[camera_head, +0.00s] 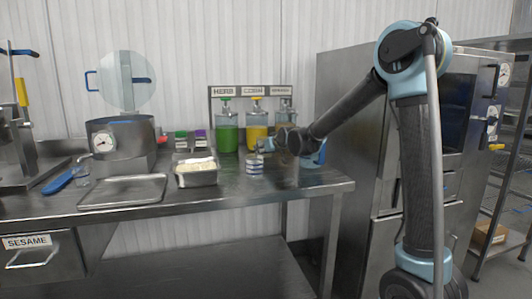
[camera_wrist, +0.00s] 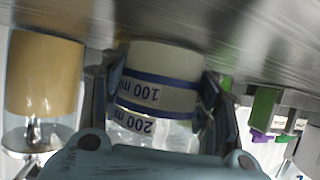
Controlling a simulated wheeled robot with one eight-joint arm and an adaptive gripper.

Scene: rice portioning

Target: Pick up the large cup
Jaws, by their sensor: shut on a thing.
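The large cup (camera_head: 254,166) is a clear cup with blue bands and white bands, toward the right half of the steel counter. In the wrist view, which is turned over, the cup (camera_wrist: 158,92) fills the space between the fingers, with the marks 100 ml and 200 ml readable. My gripper (camera_head: 262,150) reaches in from the right, shut on the cup. In the wrist view my gripper (camera_wrist: 160,105) has one finger on each side of it. I cannot tell whether the cup's base touches the counter.
Sauce dispensers, green (camera_head: 227,138) and yellow (camera_head: 257,136), stand close behind the cup. The counter's front right is clear.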

